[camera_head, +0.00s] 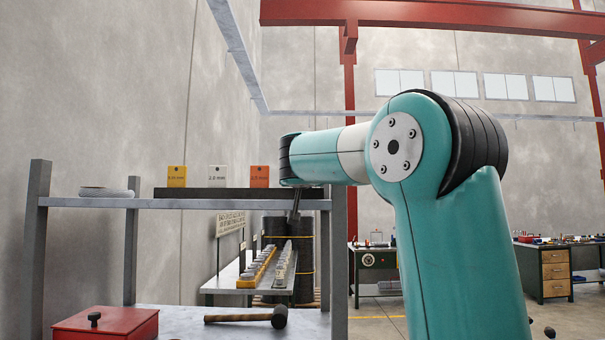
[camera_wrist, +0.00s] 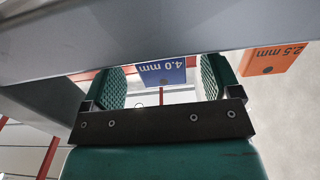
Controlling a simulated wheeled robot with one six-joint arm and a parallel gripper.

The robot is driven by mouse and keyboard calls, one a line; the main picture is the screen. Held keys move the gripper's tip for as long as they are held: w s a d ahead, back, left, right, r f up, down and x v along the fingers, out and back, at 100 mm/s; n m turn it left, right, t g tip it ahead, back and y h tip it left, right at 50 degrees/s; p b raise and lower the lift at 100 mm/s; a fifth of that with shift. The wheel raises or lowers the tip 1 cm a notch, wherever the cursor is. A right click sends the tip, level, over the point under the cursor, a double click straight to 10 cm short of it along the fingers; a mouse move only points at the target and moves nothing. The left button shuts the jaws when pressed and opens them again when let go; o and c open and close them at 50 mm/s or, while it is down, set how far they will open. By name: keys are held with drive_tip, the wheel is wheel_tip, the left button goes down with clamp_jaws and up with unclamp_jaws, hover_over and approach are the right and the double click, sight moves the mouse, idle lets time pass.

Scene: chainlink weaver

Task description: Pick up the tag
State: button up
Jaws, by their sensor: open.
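A blue tag (camera_wrist: 162,73) marked 4.0 mm shows upside down in the wrist view, between the two fingers of my gripper (camera_wrist: 164,84). The fingers are apart, with visible gaps on both sides of the tag. I cannot tell how far in depth the tag is from them. An orange tag marked 2.5 mm is to the right in the wrist view (camera_wrist: 272,58). In the head view, a yellow tag (camera_head: 177,176), a white tag (camera_head: 217,178) and the orange tag (camera_head: 260,176) stand in a row. The blue tag is not visible there.
The tags stand along a dark bar (camera_head: 215,193) on the upper shelf (camera_head: 150,203). A pale ring-shaped item (camera_head: 105,191) lies at the shelf's left. A red box (camera_head: 105,324) and a hammer (camera_head: 278,317) sit on the surface below. A shelf post (camera_head: 339,250) rises at the right end.

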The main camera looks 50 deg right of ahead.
drive_tip(key=shift+x, duration=0.8)
drive_tip(key=c, duration=1)
